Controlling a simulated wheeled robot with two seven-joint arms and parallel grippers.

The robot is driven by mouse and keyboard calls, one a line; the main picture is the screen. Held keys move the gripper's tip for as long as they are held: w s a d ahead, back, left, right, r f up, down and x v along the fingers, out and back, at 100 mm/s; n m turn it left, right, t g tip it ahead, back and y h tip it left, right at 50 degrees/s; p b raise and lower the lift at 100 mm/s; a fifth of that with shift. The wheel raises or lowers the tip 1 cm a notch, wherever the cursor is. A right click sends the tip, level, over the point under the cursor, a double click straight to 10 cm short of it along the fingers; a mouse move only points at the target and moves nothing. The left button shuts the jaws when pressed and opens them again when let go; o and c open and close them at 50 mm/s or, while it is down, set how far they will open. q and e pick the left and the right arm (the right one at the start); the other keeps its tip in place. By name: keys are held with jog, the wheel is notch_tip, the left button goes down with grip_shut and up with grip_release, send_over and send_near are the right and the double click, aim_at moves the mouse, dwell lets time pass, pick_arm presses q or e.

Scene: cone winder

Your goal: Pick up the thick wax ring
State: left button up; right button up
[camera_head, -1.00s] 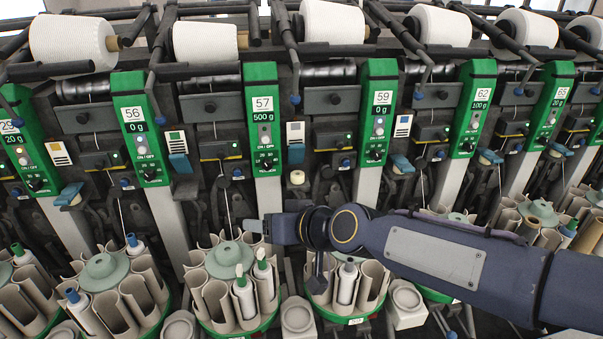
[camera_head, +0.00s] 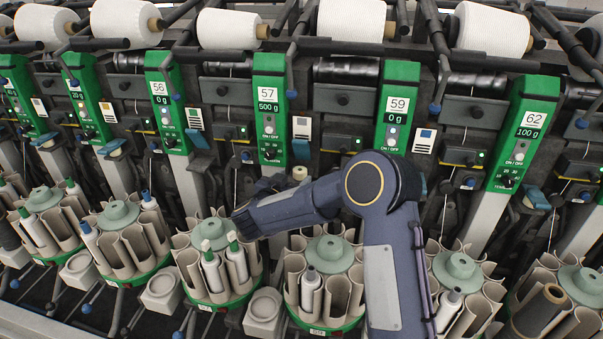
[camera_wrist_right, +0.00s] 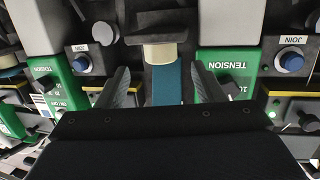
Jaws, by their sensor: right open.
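The thick wax ring is a small cream-coloured ring (camera_head: 299,173) on the machine front between units 57 and 59. In the right wrist view the ring (camera_wrist_right: 160,54) shows near the top middle, below a dark block and in front of a blue-green part. My right gripper (camera_wrist_right: 160,72) is open, with one finger on each side of the picture and the ring centred beyond the gap, apparently untouched. In the head view my right gripper (camera_head: 270,186) is dark and partly hidden by my wrist, just left of the ring. My left gripper is out of view.
Green control panels (camera_head: 270,110) flank the ring's place on the machine. White yarn cones (camera_head: 227,29) sit along the top. Dark levers and housings crowd the area around the ring.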

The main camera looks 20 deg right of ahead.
aim_at(300, 169)
jog(key=p+x, duration=0.1)
jog(key=x, duration=0.5)
jog(key=shift+r, duration=0.1)
jog(key=c, duration=1)
jog(key=shift+r, duration=0.1)
jog(key=shift+c, duration=0.2)
